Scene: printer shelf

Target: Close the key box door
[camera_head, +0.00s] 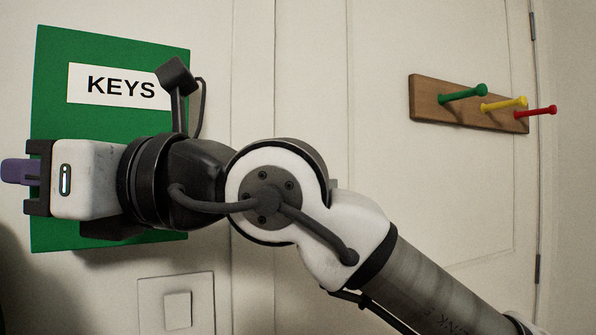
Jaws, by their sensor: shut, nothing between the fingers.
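The green key box (110,125) hangs on the wall at the left, with a white "KEYS" label (112,86) on its front panel. The panel's left edge looks taller than its right edge. I cannot tell whether the door is fully flush or a little open, as no interior shows. My gripper (12,171) reaches across the lower half of the panel from the right. Its purple fingers are shut and empty, pointing left beyond the panel's left edge. Whether they touch the box is unclear. My arm hides the middle and lower right of the panel.
A wooden peg rack (425,98) with green, yellow and red pegs is on the pale door (400,180) at the right. A white wall switch (178,308) sits below the key box.

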